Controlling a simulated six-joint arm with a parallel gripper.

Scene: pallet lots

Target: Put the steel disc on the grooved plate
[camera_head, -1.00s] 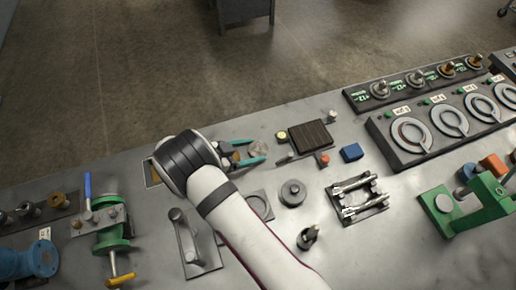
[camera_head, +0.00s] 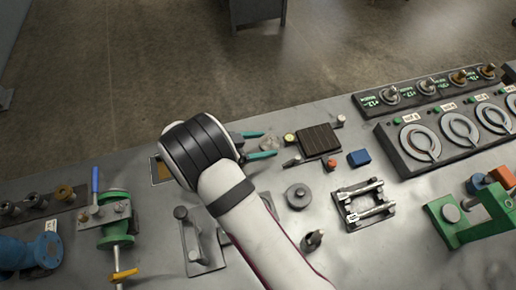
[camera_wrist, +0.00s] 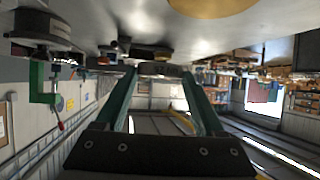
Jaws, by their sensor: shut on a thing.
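My gripper (camera_head: 268,143) is shut on the steel disc (camera_head: 271,144), a pale, shiny round piece between its teal fingers in the head view. In the wrist view the disc (camera_wrist: 172,71) shows edge-on and dark at the fingertips. The grooved plate (camera_head: 318,139) is a dark brown ridged square to the right of the gripper, with nothing on it. The disc is apart from the plate. Its height above the table is hard to tell.
Small knobs, one yellow (camera_head: 289,138) and one red (camera_head: 331,165), stand around the plate. A blue block (camera_head: 358,158) lies right of it. A grey round weight (camera_head: 298,196) and a clamp fixture (camera_head: 363,204) lie nearer. A dial panel (camera_head: 413,165) stands at right.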

